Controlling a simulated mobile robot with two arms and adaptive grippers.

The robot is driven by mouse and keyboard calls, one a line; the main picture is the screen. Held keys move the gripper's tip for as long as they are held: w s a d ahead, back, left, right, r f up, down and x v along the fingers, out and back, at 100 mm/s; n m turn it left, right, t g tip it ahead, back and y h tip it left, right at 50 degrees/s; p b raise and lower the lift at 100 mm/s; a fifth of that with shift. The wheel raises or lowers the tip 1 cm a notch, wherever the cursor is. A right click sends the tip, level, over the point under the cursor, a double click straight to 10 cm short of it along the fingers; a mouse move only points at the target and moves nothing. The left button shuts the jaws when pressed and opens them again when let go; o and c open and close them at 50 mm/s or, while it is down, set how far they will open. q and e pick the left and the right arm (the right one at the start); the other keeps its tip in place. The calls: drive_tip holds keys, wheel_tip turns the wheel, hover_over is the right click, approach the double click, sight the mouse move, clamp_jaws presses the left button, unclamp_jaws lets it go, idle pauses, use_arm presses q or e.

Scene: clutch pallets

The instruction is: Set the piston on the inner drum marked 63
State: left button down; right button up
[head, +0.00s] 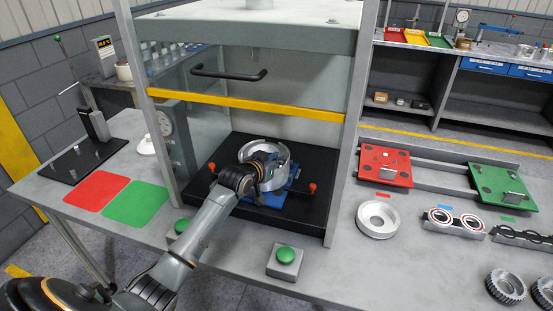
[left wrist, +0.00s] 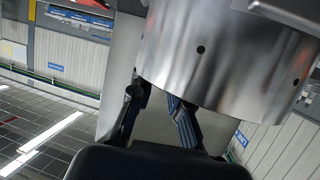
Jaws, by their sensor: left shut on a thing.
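My left gripper (head: 264,172) is inside the press bay, shut on the near wall of a silver ring-shaped part (head: 282,157). In the left wrist view this part (left wrist: 215,60) is a bright metal cylinder with small dark holes. My left fingers (left wrist: 160,110) meet its edge. The part is above a blue fixture (head: 262,197) with red-orange knobs; my gripper hides much of the space between. I cannot tell piston from drum here, and no mark 63 is readable. Another silver ring (head: 378,219) lies on the bench right of the press. My right gripper is not in view.
Press posts stand on both sides of my arm, with a yellow bar (head: 245,104) across above. Green buttons (head: 285,255) stand in front. Red (head: 385,165) and green (head: 503,185) pallets are at right, with gears (head: 506,286) nearer. Red and green mats lie left.

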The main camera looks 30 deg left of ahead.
use_arm(q)
drive_tip(key=shift+d+f, duration=0.1)
drive_tip(key=shift+f, duration=0.2)
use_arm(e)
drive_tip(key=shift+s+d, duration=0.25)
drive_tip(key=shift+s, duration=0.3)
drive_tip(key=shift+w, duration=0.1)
